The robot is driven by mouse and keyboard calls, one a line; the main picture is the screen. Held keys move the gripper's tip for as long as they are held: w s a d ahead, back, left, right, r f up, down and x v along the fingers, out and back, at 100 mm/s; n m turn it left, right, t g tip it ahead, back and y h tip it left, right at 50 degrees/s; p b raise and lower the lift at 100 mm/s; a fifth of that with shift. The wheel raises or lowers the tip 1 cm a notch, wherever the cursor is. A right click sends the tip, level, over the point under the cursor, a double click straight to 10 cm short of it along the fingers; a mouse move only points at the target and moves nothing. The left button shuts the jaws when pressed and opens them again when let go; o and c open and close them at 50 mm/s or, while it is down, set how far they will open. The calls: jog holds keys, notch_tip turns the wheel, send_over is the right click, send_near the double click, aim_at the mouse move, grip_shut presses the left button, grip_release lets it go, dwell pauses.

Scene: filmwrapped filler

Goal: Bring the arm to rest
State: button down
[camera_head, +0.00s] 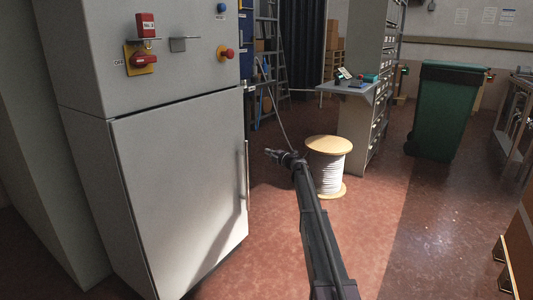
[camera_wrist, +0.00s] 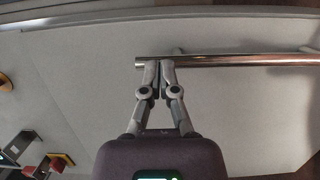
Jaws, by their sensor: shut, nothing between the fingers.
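My gripper (camera_head: 270,153) is at the end of my outstretched arm, to the right of the grey cabinet door (camera_head: 180,180). In the wrist view my gripper (camera_wrist: 159,65) has its two fingers together, with nothing between them. The door's metal bar handle (camera_head: 245,188) is close by; in the wrist view the bar (camera_wrist: 240,61) crosses at the fingertips. I cannot tell whether the fingers touch it. The door looks shut.
A red rotary switch (camera_head: 144,61) on a yellow plate, a red tag (camera_head: 146,25) and a red button (camera_head: 227,53) sit above the door. A cable spool (camera_head: 330,165) stands just behind my arm. A green bin (camera_head: 447,110) is farther right. Open floor lies between.

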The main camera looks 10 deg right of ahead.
jog(key=s+d+f+m+g+h, duration=0.1)
jog(key=s+d+f+m+h, duration=0.15)
jog(key=s+m+h, duration=0.7)
jog(key=s+d+f+m+g+h, duration=0.1)
jog(key=s+f+m+g+h, duration=0.15)
jog(key=s+m+h, duration=0.7)
jog(key=s+a+f+m+g+y, duration=0.25)
jog(key=s+a+f+g, duration=0.2)
jog(key=s, duration=0.95)
jog(key=s+a+f+m+g+y+p, duration=0.1)
jog(key=s+a+f+g+y, duration=0.35)
jog(key=s, duration=0.95)
jog(key=s+a+f+m+g+y, duration=0.25)
jog(key=s+a, duration=0.25)
jog(key=s, duration=1)
notch_tip(320, 180, up, 37)
jog(key=w+p, duration=0.1)
jog(key=p, duration=3.7)
jog(key=shift+n, duration=0.4)
